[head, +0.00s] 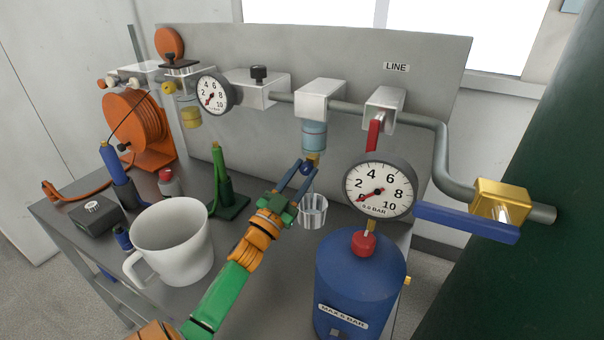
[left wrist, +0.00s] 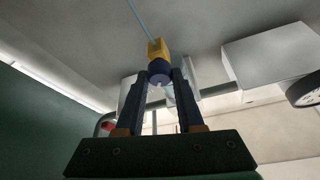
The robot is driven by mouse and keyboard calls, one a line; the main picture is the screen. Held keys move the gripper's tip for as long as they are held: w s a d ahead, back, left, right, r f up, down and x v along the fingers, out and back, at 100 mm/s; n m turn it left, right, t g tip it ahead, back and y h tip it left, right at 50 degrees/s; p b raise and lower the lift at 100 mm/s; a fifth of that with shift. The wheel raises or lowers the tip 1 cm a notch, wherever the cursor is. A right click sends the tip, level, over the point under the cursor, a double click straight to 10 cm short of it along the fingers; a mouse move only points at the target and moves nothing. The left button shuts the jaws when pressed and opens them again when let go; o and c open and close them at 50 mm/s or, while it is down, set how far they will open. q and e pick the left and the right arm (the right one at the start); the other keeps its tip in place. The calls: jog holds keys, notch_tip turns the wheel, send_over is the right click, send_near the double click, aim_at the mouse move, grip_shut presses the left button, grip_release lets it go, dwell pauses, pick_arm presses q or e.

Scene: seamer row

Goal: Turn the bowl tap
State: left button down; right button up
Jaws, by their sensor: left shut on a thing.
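The bowl tap is a small brass piece (head: 314,157) with a dark blue knob, under the pale blue clear filter bowl (head: 314,134) that hangs from a white block on the line. My left gripper (head: 306,168) reaches up from below and is shut on the blue knob. In the left wrist view the knob (left wrist: 159,70) sits between the fingertips, with the brass (left wrist: 156,48) just beyond it. The fingers hide the sides of the knob. My right gripper is not in view.
A clear cup (head: 313,212) stands below the bowl, close to my gripper. A white mug (head: 172,243) is at the front left, and a blue tank (head: 360,285) with a pressure gauge (head: 380,186) is at the right. A green stand (head: 220,178) is left of my gripper.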

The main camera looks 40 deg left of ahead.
pick_arm(q)
jog(key=c, duration=0.5)
grip_release()
jog(key=shift+w, duration=0.1)
jog(key=shift+c, duration=0.2)
jog(key=shift+f, duration=0.1)
jog(key=b+v, duration=0.1)
jog(key=v, duration=0.6)
